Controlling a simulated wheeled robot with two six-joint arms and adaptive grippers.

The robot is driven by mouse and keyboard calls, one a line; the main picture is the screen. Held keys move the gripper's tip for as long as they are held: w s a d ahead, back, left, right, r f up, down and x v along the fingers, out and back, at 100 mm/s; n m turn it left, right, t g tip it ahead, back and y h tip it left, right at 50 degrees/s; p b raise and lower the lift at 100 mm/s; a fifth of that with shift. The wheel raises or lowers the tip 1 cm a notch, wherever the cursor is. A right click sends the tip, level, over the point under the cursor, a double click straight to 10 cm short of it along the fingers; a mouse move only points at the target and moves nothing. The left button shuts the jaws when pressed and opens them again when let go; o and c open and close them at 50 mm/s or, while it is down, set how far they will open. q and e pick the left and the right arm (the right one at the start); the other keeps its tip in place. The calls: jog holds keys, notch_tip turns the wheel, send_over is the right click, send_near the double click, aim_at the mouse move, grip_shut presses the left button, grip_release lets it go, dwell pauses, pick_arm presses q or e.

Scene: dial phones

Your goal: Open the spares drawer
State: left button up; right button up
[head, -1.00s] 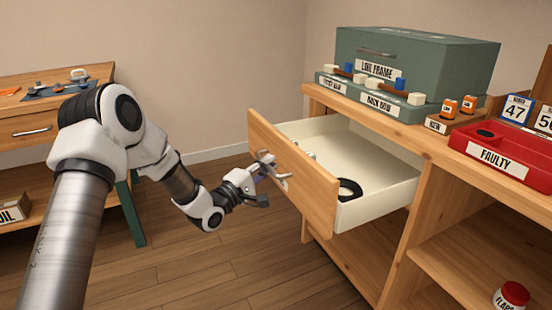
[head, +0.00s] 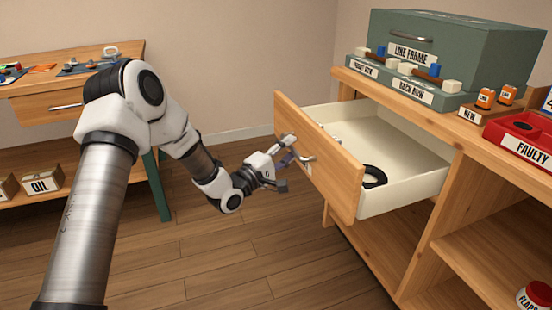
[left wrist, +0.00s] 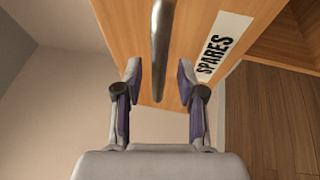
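The spares drawer (head: 340,180) stands pulled well out of the wooden cabinet on the right in the head view, with its pale inside showing. A black ring (head: 374,177) lies in it. In the left wrist view its front carries a SPARES label (left wrist: 214,45) and a metal bar handle (left wrist: 162,45). My left gripper (head: 293,158) is at the drawer front. In the left wrist view its fingers (left wrist: 159,80) are apart, one on each side of the handle's line, with gaps between; whether the handle lies within their depth is unclear. My right gripper is out of view.
A green LINE FRAME case (head: 460,50) and a red FAULTY tray (head: 520,140) stand on the cabinet top. A wooden workbench (head: 60,100) with an OIL box (head: 42,181) below is at the left. The floor between is clear.

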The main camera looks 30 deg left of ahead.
pick_arm(q)
jog(key=v, duration=1.1)
